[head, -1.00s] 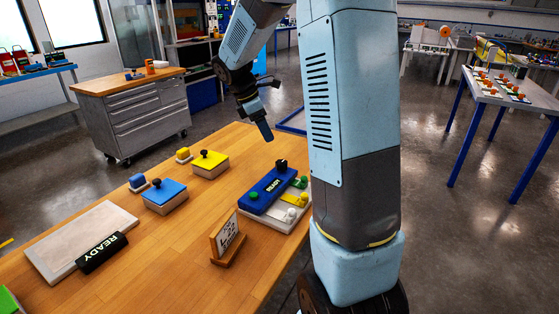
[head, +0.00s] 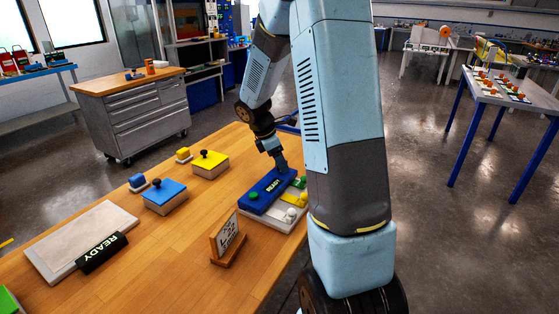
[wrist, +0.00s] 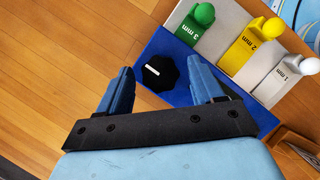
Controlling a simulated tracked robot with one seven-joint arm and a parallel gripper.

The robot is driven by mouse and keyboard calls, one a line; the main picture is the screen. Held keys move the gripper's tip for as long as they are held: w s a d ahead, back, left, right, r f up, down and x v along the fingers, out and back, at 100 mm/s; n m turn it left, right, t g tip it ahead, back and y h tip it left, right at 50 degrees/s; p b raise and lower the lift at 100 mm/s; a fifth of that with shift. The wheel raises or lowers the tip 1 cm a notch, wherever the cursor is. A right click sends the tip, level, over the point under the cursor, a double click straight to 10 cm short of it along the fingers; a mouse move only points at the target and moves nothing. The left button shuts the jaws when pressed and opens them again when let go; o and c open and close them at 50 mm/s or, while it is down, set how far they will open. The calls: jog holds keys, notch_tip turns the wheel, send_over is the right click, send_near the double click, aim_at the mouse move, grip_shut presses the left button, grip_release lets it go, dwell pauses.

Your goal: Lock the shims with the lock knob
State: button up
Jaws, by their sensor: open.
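The lock knob (wrist: 160,74) is black, many-sided, with a short white mark. My gripper (wrist: 160,72) is open, one finger on each side of the knob, with gaps visible. I cannot tell how far down the fingers reach. In the head view my gripper (head: 279,162) hides the knob. Three shims lie along the block: green 3 mm (wrist: 191,29), yellow 2 mm (wrist: 241,50) and white 1 mm (wrist: 279,80), each with a ball handle.
A small sign (head: 226,236) stands in front of the block. A blue-topped box (head: 165,192) and a yellow-topped box (head: 210,161) stand to the left. A pale plate (head: 78,235) with a black READY label lies at the far left. Wood between them is clear.

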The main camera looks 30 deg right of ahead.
jog(key=shift+c, duration=0.5)
jog(key=c, duration=1)
jog(key=shift+o, duration=0.2)
jog(key=shift+m, duration=0.4)
jog(key=m+g, duration=0.1)
jog(key=m, duration=0.2)
jog(key=shift+w+m+g+y, duration=0.15)
jog(key=shift+m+g+y, duration=0.15)
jog(key=shift+m+g, duration=0.1)
jog(key=m+g+y, duration=0.1)
jog(key=m, duration=0.3)
jog(key=shift+d+m, duration=0.15)
jog(key=shift+m, duration=0.15)
jog(key=m+y, duration=0.1)
jog(key=m, duration=0.1)
jog(key=m+y, duration=0.1)
jog(key=m, duration=0.1)
jog(key=shift+w+d+g, duration=0.1)
jog(key=shift+d+g, duration=0.05)
jog(key=shift+g, duration=0.15)
jog(key=m+y, duration=0.1)
jog(key=m, duration=0.3)
jog(key=shift+m+y, duration=0.3)
jog(key=shift+y, duration=0.1)
jog(key=shift+d, duration=0.1)
